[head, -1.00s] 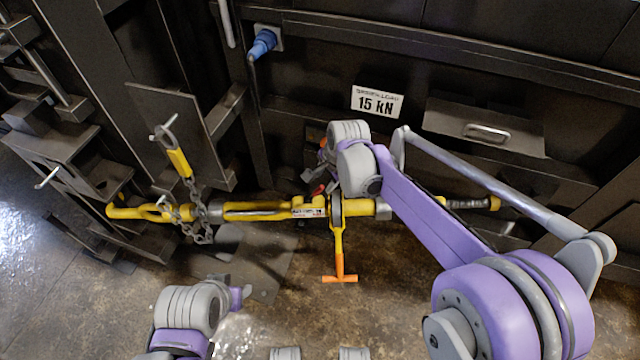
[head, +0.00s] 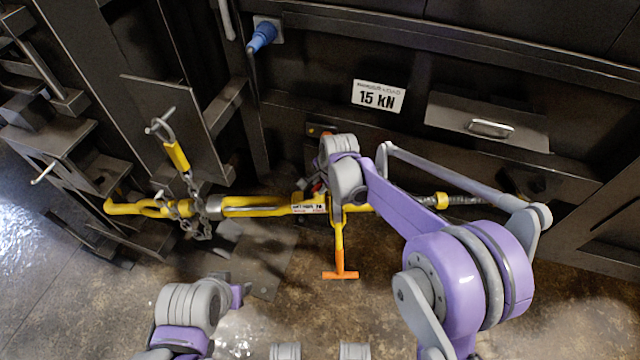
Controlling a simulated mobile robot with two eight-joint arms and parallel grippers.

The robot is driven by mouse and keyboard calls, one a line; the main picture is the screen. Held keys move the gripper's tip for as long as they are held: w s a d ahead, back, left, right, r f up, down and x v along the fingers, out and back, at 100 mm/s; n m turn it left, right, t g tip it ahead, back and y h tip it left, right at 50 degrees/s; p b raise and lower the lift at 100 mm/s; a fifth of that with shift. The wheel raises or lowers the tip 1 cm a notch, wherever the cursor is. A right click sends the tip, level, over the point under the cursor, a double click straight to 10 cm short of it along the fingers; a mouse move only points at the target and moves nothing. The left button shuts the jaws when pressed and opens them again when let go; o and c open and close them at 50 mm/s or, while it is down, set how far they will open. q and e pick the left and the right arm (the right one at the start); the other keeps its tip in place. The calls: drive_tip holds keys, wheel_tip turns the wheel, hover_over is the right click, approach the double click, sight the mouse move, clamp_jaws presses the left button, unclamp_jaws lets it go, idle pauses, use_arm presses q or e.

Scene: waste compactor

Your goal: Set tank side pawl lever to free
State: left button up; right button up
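A yellow ratchet binder (head: 260,207) lies level in front of the dark compactor wall. Its yellow handle with an orange T-shaped grip (head: 340,275) hangs down from the middle. A small red part (head: 317,187) shows at the ratchet body; I cannot tell whether it is the pawl lever or how it is set. My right gripper (head: 315,182) is at the ratchet body, mostly hidden behind my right wrist; I cannot see whether it touches or is shut. My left gripper (head: 236,290) is low, in front of and apart from the binder, its fingers unclear.
A blue plug (head: 262,38), a 15 kN sign (head: 378,96) and a handled box (head: 487,130) are on the wall. Steel brackets stand at left. The floor in front is open.

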clamp_jaws()
idle(1.1)
